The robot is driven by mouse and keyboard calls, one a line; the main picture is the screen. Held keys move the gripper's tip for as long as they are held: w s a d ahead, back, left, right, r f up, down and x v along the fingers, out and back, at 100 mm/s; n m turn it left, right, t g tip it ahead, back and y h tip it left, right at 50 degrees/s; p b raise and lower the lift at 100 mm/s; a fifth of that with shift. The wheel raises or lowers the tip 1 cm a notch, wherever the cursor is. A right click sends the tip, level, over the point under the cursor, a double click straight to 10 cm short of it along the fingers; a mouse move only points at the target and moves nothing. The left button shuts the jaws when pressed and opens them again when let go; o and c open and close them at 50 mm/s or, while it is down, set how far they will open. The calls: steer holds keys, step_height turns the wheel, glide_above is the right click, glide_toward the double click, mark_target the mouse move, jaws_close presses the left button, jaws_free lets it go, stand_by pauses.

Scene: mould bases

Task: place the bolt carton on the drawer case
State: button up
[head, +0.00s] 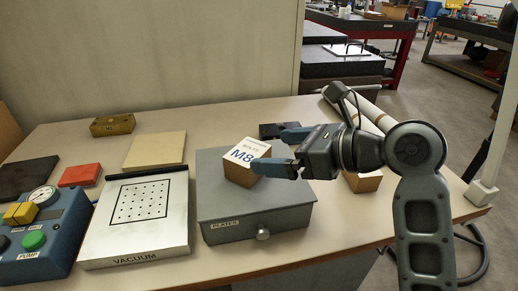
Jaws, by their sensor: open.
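The bolt carton (239,154), a small box with a white top marked "M8" and brown sides, appears to rest on top of the grey drawer case (225,208). The case has a "PLATES" label and a round knob on its front. My gripper (271,150) comes in from the right with its blue fingers apart. The lower finger overlaps the carton's right side in the picture; I cannot tell if it touches. The upper finger is behind and right of the carton. Part of the carton's right side is hidden.
A vacuum plate (137,213) and a blue pump box (45,235) stand left of the case. A tan plate (156,149), red block (80,175) and brass block (112,125) lie behind them. A brown box (363,182) and white tubes (368,115) are right, partly behind my arm.

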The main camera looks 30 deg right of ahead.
steer(key=v, duration=0.4)
steer(key=shift+s, duration=0.1)
steer(key=shift+d, duration=0.1)
stand_by(0.4)
